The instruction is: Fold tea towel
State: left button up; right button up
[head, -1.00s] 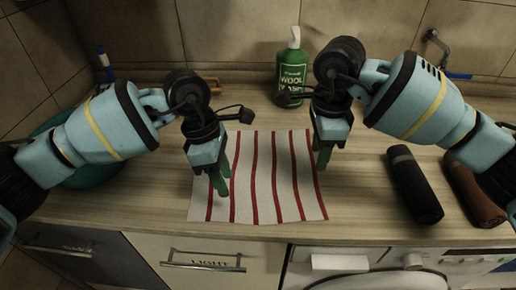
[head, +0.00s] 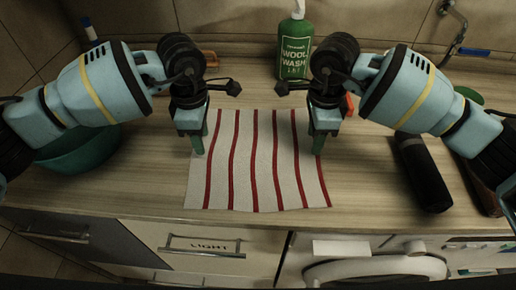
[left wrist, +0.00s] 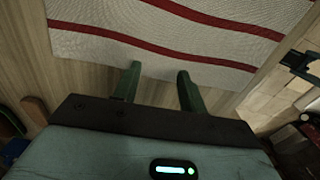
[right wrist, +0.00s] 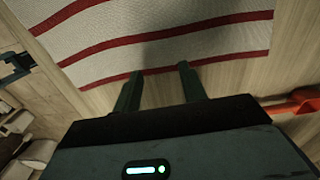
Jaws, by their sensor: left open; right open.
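The tea towel (head: 262,165), white with red stripes, lies spread flat and unfolded on the wooden counter. It also shows in the left wrist view (left wrist: 190,40) and the right wrist view (right wrist: 170,45). My left gripper (head: 199,148) is open and empty at the towel's left edge, toward its far half. In the left wrist view its fingertips (left wrist: 160,75) are close to the towel's edge. My right gripper (head: 319,150) is open and empty at the towel's right edge. In the right wrist view its fingertips (right wrist: 160,72) are beside the edge stripe. Contact with the cloth cannot be told.
A green wool wash bottle (head: 294,48) stands behind the towel. A green basin (head: 80,150) is at the left. A black cylinder (head: 424,172) lies at the right. An orange-red object (right wrist: 292,104) lies near my right gripper. Drawers and a washing machine are below the front edge.

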pick_arm(q)
jog(key=shift+f, duration=1)
pick_arm(e)
jog(key=shift+f, duration=1.05)
pick_arm(q)
jog(key=shift+f, duration=0.3)
pick_arm(e)
jog(key=shift+f, duration=0.3)
pick_arm(q)
jog(key=shift+s, duration=0.1)
grip_shut()
pick_arm(e)
jog(key=shift+s, duration=0.1)
grip_shut()
pick_arm(q)
jog(key=shift+f, duration=0.1)
pick_arm(e)
jog(key=shift+r, duration=0.1)
